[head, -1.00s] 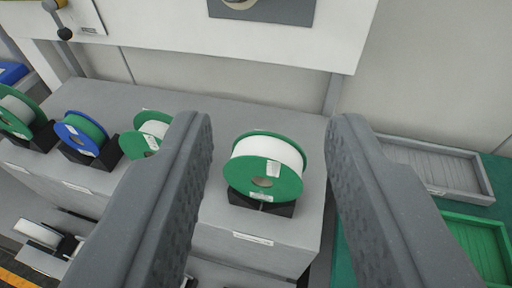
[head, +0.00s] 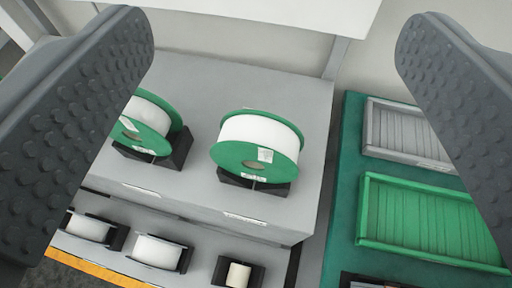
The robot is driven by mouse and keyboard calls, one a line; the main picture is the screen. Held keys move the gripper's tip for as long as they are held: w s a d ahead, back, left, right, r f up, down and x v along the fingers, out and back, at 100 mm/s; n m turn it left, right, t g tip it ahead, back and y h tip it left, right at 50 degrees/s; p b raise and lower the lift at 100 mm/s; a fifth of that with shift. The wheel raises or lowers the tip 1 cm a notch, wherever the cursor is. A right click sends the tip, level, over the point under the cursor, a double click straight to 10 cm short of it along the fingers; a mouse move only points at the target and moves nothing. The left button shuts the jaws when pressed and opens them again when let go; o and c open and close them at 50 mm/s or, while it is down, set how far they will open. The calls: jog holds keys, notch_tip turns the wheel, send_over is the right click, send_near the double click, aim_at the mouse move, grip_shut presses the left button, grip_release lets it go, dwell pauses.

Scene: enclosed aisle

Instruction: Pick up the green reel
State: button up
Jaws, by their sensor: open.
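A green reel (head: 246,158) wound with white material stands upright in a black cradle at the right end of the grey shelf top. A second green reel (head: 148,143) with white winding sits in its own cradle to the left, partly hidden behind my left finger. My gripper (head: 268,32) is open and empty. Its two fingers are spread wide on either side of the picture, with the right-hand reel lying between them and apart from both.
The grey shelf (head: 225,85) has a lower tier with several small white spools (head: 158,252). To the right, a teal surface (head: 345,190) holds a grey tray (head: 400,138) and a green tray (head: 425,220). A white panel (head: 270,12) overhangs at the back.

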jog(key=w+d+f+n+g+y+p, duration=0.1)
jog(key=w+f+n+g+y+p, duration=0.15)
jog(key=w+f+n+g, duration=0.35)
jog(key=n+g+y+p, duration=0.65)
jog(key=n+y, duration=0.25)
jog(key=y, duration=0.2)
send_near(271, 134)
jog(key=shift+n, duration=0.3)
jog(key=b+x, duration=0.1)
jog(key=x, duration=0.3)
jog(key=b+x, duration=0.1)
jog(key=x, duration=0.3)
jog(key=b+x, duration=0.1)
jog(key=x, duration=0.3)
jog(key=shift+w+f, duration=0.2)
jog(key=shift+f, duration=0.25)
grip_shut()
